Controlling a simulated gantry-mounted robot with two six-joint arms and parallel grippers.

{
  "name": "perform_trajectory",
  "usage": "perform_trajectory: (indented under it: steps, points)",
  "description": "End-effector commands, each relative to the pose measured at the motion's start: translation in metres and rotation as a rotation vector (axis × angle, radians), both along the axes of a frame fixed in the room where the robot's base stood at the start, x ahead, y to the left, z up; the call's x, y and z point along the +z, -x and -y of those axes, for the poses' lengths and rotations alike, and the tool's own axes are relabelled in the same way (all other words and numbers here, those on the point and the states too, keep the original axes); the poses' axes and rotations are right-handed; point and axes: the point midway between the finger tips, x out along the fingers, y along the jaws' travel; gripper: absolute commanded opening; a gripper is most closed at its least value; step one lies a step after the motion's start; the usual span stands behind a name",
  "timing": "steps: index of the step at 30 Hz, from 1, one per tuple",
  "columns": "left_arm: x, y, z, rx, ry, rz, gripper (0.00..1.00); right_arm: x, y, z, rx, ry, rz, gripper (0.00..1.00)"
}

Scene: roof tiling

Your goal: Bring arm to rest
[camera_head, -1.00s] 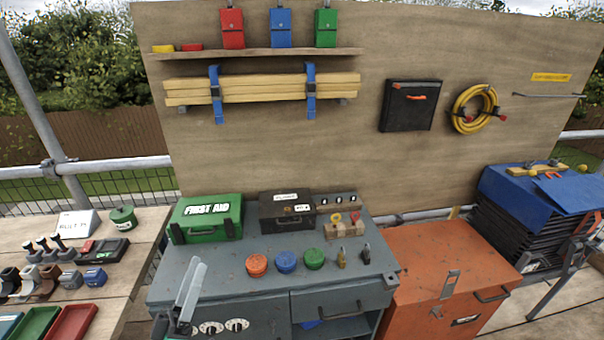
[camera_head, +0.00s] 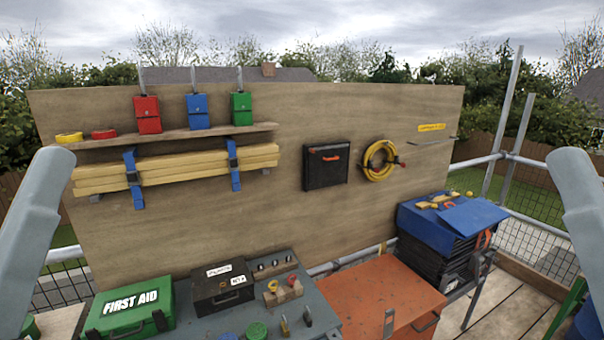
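Grey links of my two arms show at the left and right edges of the head view. Neither gripper is in the picture, so I cannot see whether either is open or shut. No object is seen held. The grey workbench (camera_head: 215,326) stands below, with a green first aid box (camera_head: 130,306) and a black case (camera_head: 222,287) on it.
A wooden board (camera_head: 270,195) stands behind, with red (camera_head: 146,115), blue (camera_head: 197,111) and green (camera_head: 241,108) pouches on a shelf. An orange chest (camera_head: 380,297) and a blue-covered stack (camera_head: 440,228) stand right. The air before the board is clear.

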Motion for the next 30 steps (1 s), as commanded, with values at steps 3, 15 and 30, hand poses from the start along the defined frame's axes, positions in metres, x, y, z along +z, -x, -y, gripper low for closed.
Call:
perform_trajectory:
  steps: [3,15,30]
  points:
    - [0.075,0.000,0.000,0.001,0.001,-0.001,0.69,0.075,0.000,0.000,0.000,0.000,-0.001,0.50]
    - [0.263,-0.001,-0.001,0.001,0.001,-0.001,0.69,0.263,0.000,0.000,0.000,0.000,-0.002,0.50]
    - [0.296,-0.001,-0.001,0.001,0.003,-0.001,0.69,0.296,0.000,0.000,0.000,0.000,-0.003,0.50]
